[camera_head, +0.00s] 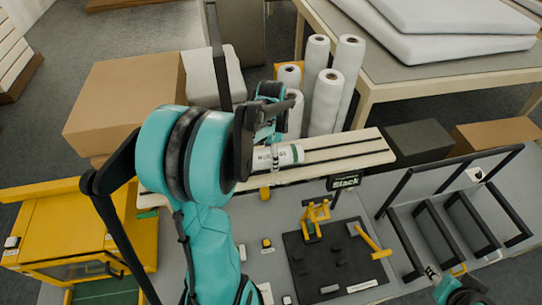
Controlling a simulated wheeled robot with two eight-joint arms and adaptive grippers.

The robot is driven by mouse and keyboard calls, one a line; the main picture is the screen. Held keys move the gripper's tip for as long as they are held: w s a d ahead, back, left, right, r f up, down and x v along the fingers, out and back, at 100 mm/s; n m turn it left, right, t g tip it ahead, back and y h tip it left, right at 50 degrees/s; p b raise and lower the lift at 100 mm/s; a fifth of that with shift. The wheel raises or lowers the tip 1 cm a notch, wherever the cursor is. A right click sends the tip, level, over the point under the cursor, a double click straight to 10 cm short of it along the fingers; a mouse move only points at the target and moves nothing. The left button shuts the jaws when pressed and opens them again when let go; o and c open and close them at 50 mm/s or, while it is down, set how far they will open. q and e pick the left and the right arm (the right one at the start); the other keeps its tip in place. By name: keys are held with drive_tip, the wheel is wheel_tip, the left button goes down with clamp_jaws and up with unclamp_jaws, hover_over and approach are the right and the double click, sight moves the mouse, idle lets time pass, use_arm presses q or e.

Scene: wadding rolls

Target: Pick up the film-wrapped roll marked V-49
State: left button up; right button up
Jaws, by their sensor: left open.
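A white film-wrapped roll (290,155) with dark printing and a green band near its right end lies on the pale slatted board. Its printing is too small to read surely, so I cannot confirm V-49.
Several white rolls (326,100) stand upright behind the board (345,150). A cardboard box (125,100) is at left, above a yellow cabinet (60,230). A dark mat (335,265) with yellow fixtures and a black-railed rack (450,215) are in front. A table (375,65) with white pads stands behind.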

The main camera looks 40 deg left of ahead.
use_arm(q)
drive_tip(key=shift+f, duration=0.3)
drive_tip(key=shift+s+d, duration=0.1)
drive_tip(key=shift+c, duration=1.1)
drive_tip(key=c, duration=1.1)
drive_tip(key=shift+r, duration=0.2)
